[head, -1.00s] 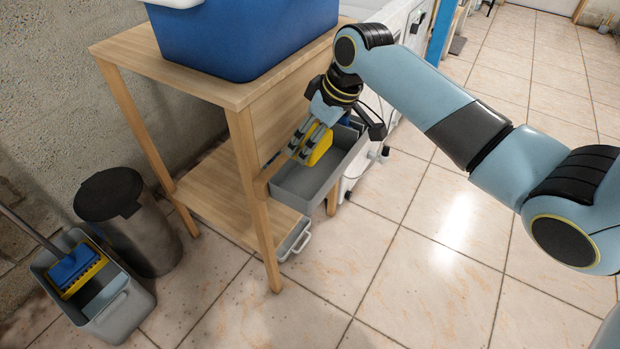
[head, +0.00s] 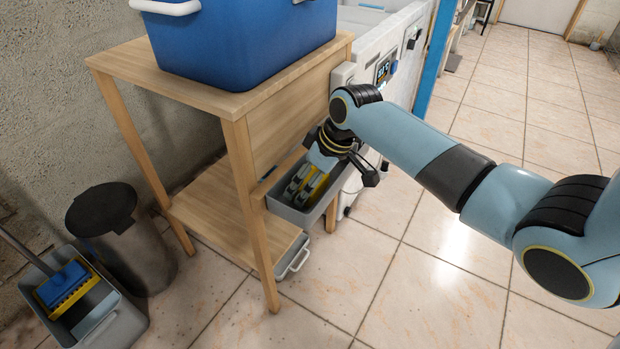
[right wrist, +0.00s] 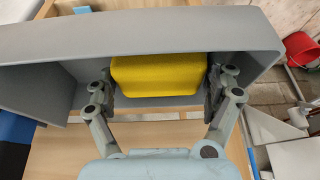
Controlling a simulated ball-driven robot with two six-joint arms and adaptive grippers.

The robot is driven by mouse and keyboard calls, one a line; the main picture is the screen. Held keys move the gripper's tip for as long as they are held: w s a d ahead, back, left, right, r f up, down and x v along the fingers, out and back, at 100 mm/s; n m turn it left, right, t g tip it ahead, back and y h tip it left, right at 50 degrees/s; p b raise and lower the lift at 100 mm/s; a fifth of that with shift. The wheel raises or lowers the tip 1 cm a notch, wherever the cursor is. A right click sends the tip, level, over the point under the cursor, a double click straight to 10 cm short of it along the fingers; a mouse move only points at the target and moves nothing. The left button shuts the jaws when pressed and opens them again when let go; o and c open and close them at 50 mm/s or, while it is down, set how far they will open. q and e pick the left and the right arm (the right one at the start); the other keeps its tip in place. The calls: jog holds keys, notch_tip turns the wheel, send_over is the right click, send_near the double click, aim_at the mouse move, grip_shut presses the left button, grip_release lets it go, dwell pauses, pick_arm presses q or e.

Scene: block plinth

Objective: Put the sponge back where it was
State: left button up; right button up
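The yellow sponge (right wrist: 158,75) is inside the grey drawer-like bin (right wrist: 60,85) in the right wrist view, with a finger of my right gripper (right wrist: 160,92) against each side. In the head view my right gripper (head: 306,184) reaches down into the grey bin (head: 290,216). Parts of the sponge (head: 314,187) show between and beside the fingers, which hide the rest. The gripper looks shut on the sponge. Whether the sponge touches the bin floor cannot be told. My left gripper is not in view.
The bin sits under the top of a wooden table (head: 110,65) bearing a blue tub (head: 240,45). A lower shelf (head: 215,205) is below. A dark waste bin (head: 125,235) and a grey mop bucket (head: 120,325) stand left. Tiled floor is clear at right.

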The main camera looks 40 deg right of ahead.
jog(key=shift+o, duration=0.8)
jog(key=shift+r, duration=0.3)
jog(key=p+v, duration=0.4)
jog(key=v, duration=0.7)
jog(key=shift+s+r, duration=0.25)
jog(key=shift+r, duration=0.05)
jog(key=shift+d, duration=0.1)
